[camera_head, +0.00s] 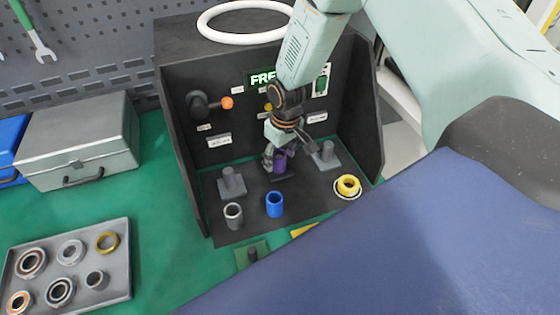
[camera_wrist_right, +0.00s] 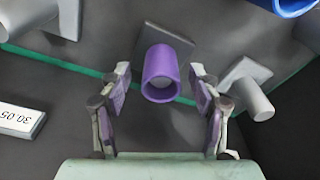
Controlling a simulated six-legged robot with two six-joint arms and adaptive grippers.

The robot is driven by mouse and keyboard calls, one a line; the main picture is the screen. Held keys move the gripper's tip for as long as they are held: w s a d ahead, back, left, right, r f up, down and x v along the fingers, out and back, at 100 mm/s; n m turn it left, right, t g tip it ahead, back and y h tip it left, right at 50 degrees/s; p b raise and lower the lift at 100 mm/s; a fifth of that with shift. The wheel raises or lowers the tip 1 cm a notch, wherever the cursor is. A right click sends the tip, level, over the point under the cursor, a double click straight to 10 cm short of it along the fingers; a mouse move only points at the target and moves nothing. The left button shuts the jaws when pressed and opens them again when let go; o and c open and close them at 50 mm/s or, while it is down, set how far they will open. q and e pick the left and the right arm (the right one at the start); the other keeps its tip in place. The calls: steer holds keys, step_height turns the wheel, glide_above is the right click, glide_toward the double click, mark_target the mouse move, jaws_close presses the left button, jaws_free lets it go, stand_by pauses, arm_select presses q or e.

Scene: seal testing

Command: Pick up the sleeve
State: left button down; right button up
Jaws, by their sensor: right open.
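A purple sleeve (camera_head: 280,163) stands upright over the middle post of the dark test stand (camera_head: 225,238). In the right wrist view the purple sleeve (camera_wrist_right: 160,80) is a hollow tube with a pale round end inside it. My right gripper (camera_head: 279,155) is open, its fingers on either side of the purple sleeve. In the wrist view my right gripper (camera_wrist_right: 160,85) shows a gap between each finger and the sleeve. A blue sleeve (camera_head: 274,204) and a grey sleeve (camera_head: 233,215) stand in front. My left gripper is out of view.
Grey posts (camera_head: 231,183) and (camera_head: 327,155) flank the purple sleeve. A yellow ring (camera_head: 348,185) lies at the stand's front right. A tray (camera_head: 122,229) of several rings and a grey case (camera_head: 75,145) are at left. A white hoop (camera_head: 215,36) lies on top of the stand.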

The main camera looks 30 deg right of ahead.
steer(key=shift+w+a+f, duration=0.1)
steer(key=shift+w+a, duration=0.05)
steer(key=shift+w, duration=0.1)
steer(key=c, duration=0.4)
steer(key=shift+s, duration=0.15)
steer(key=c, duration=0.4)
jaws_close()
